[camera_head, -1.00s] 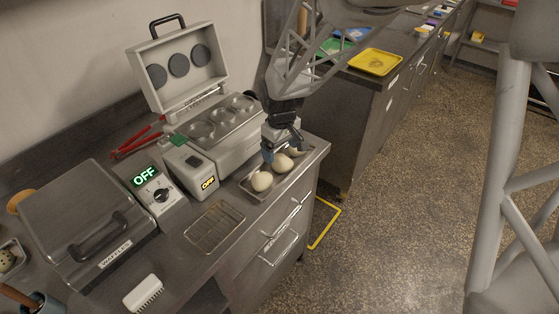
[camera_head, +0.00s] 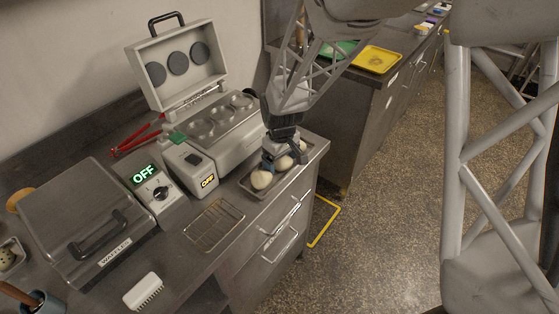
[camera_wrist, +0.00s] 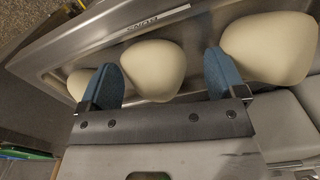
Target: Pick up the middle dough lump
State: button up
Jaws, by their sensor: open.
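Three pale dough lumps lie in a row on a metal tray (camera_head: 248,190) at the counter's right end. The middle dough lump (camera_wrist: 153,68) shows in the wrist view between the two blue fingertips; in the head view (camera_head: 283,163) it is partly covered by my gripper. My gripper (camera_wrist: 165,78) is open, one finger on each side of the middle lump, and I cannot tell whether they touch it. The near dough lump (camera_head: 261,179) is also large at the right of the wrist view (camera_wrist: 268,47). The far dough lump (camera_wrist: 78,84) is partly hidden behind a finger.
An open machine with round moulds (camera_head: 215,120) stands just left of the tray. A wire rack (camera_head: 214,225), a white brush (camera_head: 143,291) and a closed waffle iron (camera_head: 85,215) lie nearer. A yellow tray (camera_head: 376,59) is on the far counter.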

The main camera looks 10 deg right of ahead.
jog(key=c, duration=1)
jog(key=shift+r, duration=0.15)
jog(key=shift+r, duration=1.4)
jog(key=shift+s+r, duration=0.2)
jog(key=shift+r, duration=0.1)
jog(key=s, duration=0.5)
jog(key=s+d+r, duration=0.1)
jog(key=s, duration=0.4)
jog(key=s+d, duration=0.1)
jog(key=s, duration=0.4)
jog(key=shift+s+d+r, duration=0.2)
